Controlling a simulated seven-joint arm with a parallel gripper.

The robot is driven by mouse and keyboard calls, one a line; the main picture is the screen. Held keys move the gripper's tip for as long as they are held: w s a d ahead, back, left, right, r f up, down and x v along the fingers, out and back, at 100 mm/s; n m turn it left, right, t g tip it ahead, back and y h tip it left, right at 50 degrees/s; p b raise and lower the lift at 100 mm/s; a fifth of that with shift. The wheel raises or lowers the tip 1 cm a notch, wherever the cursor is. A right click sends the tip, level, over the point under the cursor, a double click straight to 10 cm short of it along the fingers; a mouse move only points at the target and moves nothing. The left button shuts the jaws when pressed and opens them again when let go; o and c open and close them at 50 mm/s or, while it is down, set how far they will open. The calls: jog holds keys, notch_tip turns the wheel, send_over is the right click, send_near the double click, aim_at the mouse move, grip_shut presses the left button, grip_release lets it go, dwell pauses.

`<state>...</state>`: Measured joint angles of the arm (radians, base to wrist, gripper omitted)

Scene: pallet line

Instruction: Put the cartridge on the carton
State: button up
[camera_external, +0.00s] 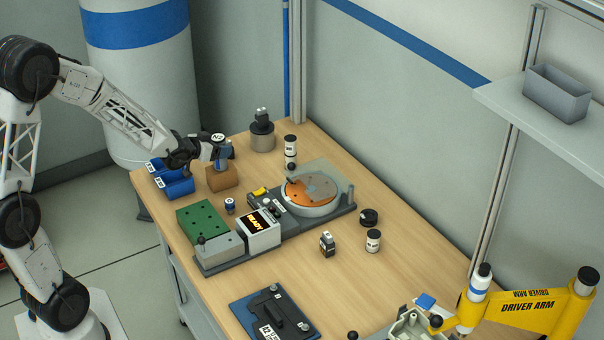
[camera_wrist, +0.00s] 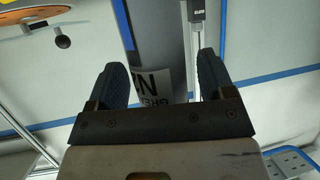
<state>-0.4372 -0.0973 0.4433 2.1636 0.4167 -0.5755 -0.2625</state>
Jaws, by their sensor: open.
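The brown carton (camera_external: 222,179) stands at the table's back left. My gripper (camera_external: 226,150) is just above it, its dark blue fingers spread apart.
Blue bins (camera_external: 175,183) sit left of the carton. A grey cylinder (camera_external: 262,137) and black-and-white bottle (camera_external: 290,150) stand behind and right. A green plate (camera_external: 207,222), READY display (camera_external: 259,229) and orange turntable (camera_external: 302,193) lie in front.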

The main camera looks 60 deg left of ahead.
jog(key=v, duration=1.1)
jog(key=shift+s+r, duration=0.2)
jog(key=shift+s, duration=0.05)
jog(key=shift+d, duration=0.1)
jog(key=shift+d, duration=0.1)
dwell(0.5)
jog(key=s+d+r+g+h, duration=0.1)
jog(key=s+d+r+g, duration=0.1)
jog(key=s+d, duration=0.6)
jog(key=s+d+r+m+g+h, duration=0.1)
jog(key=s+d+r+g, duration=0.2)
jog(key=s+d+g, duration=0.2)
jog(key=s+d+r+m+g, duration=0.1)
jog(key=s+d+r+g, duration=0.1)
jog(key=s+d, duration=0.9)
jog(key=shift+s+r+g+h, duration=0.3)
jog(key=shift+g+h, duration=0.1)
jog(key=shift+g, duration=0.5)
